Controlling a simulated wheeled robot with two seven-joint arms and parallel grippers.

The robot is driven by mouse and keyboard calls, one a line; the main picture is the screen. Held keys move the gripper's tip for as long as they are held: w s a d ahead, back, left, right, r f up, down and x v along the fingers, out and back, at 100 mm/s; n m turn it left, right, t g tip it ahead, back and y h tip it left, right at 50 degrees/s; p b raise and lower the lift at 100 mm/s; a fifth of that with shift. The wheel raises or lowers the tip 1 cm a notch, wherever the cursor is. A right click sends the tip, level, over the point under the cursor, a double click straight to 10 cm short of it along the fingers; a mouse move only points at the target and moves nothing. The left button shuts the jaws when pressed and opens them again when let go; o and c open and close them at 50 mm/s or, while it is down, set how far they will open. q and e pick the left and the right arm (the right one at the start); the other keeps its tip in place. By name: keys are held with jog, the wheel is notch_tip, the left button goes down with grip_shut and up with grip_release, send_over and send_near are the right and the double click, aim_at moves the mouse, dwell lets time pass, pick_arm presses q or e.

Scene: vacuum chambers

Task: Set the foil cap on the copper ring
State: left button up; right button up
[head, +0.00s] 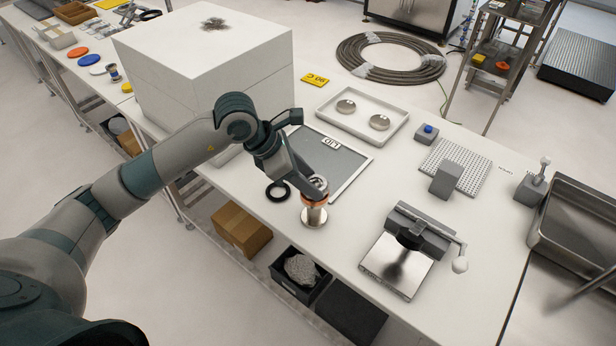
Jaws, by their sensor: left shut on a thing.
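The copper ring (314,199) is an orange band around the top of a small steel stand (314,216) near the front edge of the white table. My left gripper (316,186) is directly over the ring, pointing down. It is shut on the shiny silver foil cap (318,182), which shows between and beside the fingers. The cap is small and partly hidden by the gripper. I cannot tell whether it touches the ring or is just above it. My right gripper is not in view.
A black ring (278,191) lies just left of the stand. A grey mat (345,163) is behind it. A tray with two silver domes (398,133) is farther back. A metal clamp device (397,263) stands to the right. A large white box (205,75) is behind my arm.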

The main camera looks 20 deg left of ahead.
pick_arm(q)
jog(key=shift+f+b, duration=0.3)
jog(key=shift+b, duration=0.15)
jog(key=shift+f, duration=0.1)
jog(key=o, duration=1.1)
jog(key=shift+r+p, duration=0.6)
jog(key=b+v, duration=0.4)
jog(key=v, duration=0.7)
jog(key=shift+s+a+r, duration=0.15)
jog(key=shift+a+r, duration=0.1)
